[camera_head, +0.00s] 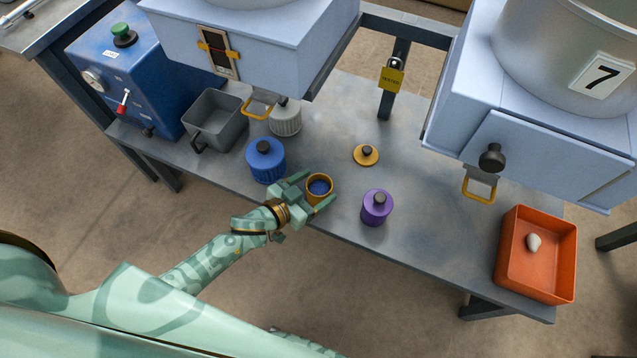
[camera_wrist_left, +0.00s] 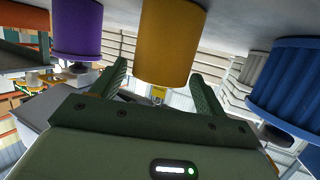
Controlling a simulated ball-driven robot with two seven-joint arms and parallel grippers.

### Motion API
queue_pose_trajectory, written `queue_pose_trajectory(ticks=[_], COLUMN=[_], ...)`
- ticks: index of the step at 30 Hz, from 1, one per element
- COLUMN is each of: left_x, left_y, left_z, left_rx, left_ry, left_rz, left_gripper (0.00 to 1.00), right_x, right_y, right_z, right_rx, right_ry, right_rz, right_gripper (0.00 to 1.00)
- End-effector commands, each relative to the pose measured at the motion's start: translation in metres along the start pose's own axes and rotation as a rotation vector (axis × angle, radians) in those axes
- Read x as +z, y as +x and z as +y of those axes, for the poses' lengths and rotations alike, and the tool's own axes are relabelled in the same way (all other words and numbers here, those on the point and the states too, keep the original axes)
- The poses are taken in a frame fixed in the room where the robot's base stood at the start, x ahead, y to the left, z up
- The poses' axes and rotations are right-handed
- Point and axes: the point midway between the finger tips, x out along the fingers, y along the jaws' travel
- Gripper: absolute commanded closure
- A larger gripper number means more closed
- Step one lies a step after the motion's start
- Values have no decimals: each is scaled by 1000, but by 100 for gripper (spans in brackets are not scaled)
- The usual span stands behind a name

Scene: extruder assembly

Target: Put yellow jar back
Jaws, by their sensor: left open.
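The yellow jar (camera_head: 319,199) stands upright and lidless on the grey table near its front edge, with blue contents showing inside. A yellow lid with a black knob (camera_head: 366,156) lies on the table behind it to the right. My left gripper (camera_head: 316,189) is open, with its fingers on either side of the jar. In the left wrist view, the yellow jar (camera_wrist_left: 167,45) stands between the two spread fingers, with gaps beside it. I cannot tell how deep it sits between them. My right gripper is not in view.
A blue jar (camera_head: 266,162) stands close to the left and a purple jar (camera_head: 376,208) to the right. A ribbed grey jar (camera_head: 286,119) and a grey bin (camera_head: 213,121) are behind left. An orange bin (camera_head: 510,250) holds a small pale object. Machine housings overhang the back.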

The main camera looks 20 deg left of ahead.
Motion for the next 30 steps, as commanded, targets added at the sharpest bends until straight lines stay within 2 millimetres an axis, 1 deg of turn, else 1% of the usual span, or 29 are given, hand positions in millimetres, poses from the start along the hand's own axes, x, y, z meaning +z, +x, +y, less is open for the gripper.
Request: queue_pose_trajectory(ticks=[1,3,6,9,12,16,23,24,26,28,29,30], left_x=[-6,-7,-7,-6,-4,-3,0,3,19,57,79,112], left_y=[-13,-31,-55,-76,-90,-100,-102,-103,-107,-120,-129,-145], left_z=[0,0,0,0,0,0,0,0,0,1,2,6], left_rx=[-1,-1,-1,-1,-1,-1,-1,-5,-21,-56,-75,-100], left_ry=[1,1,1,1,1,0,0,-2,-7,-18,-24,-30], left_rz=[3,3,4,4,2,3,1,-8,-46,-139,-195,-286], left_gripper=[26,26,26,26,26,26,26,26,26,26,26,26], right_x=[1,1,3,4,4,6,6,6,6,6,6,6], right_y=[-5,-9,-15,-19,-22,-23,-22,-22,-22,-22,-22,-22], right_z=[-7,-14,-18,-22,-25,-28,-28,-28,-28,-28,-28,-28], right_rx=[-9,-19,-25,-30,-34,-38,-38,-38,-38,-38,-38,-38], right_ry=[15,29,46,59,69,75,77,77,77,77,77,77], right_rz=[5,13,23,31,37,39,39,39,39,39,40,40], right_gripper=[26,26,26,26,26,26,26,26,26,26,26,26])
